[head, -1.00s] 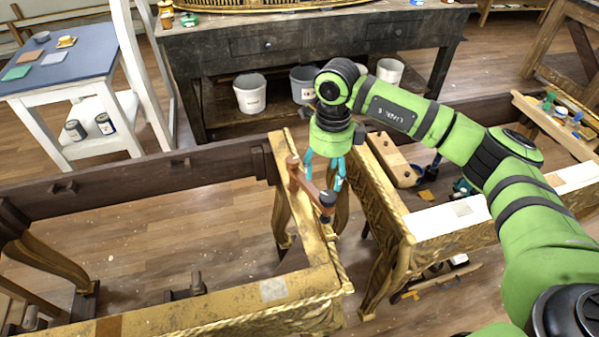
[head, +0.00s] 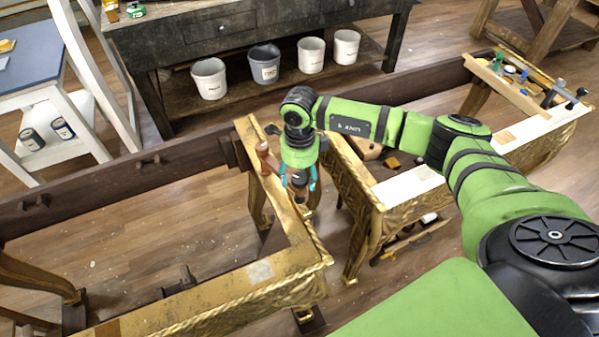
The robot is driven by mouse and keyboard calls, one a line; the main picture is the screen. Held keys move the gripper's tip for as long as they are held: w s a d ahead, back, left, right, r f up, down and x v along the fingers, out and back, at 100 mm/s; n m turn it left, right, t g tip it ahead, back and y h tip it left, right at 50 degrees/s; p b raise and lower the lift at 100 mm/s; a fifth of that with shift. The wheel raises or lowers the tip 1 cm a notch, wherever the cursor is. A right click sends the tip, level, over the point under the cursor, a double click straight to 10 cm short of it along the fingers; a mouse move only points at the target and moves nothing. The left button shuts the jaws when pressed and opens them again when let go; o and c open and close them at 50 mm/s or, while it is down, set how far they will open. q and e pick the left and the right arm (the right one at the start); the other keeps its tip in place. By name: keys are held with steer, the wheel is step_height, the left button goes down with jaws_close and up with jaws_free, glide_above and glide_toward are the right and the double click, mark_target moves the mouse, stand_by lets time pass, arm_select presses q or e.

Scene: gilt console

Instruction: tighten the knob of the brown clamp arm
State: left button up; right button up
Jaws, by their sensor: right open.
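The brown clamp arm (head: 268,160) sits on the gold rail (head: 285,222) of the gilt console frame, near its far inner end. Its dark knob (head: 299,181) shows at the near end, below my right gripper. My right gripper (head: 298,183) comes down from above with its teal fingers open, one on each side of the knob in this view. I cannot tell whether the fingers touch it. My palm hides part of the bar. My left gripper is not in view.
A second gilt frame with a white top (head: 408,186) stands close on the right. A wooden tray (head: 512,88) with small tools and a grey clamp (head: 568,95) are farther right. Several buckets stand under the dark workbench (head: 225,32). The floor inside the near frame is mostly clear.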

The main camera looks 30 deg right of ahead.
steer(key=c, duration=1.2)
steer(key=shift+o, duration=0.2)
steer(key=m+b, duration=0.2)
steer(key=m, duration=0.1)
steer(key=shift+f+m+b, duration=0.15)
steer(key=shift+m+b, duration=0.15)
steer(key=m+b, duration=0.1)
steer(key=m, duration=0.2)
steer(key=shift+b, duration=0.3)
steer(key=shift+w+m+b, duration=0.1)
steer(key=shift+m+b, duration=0.3)
steer(key=shift+m, duration=0.4)
steer(key=shift+r, duration=0.25)
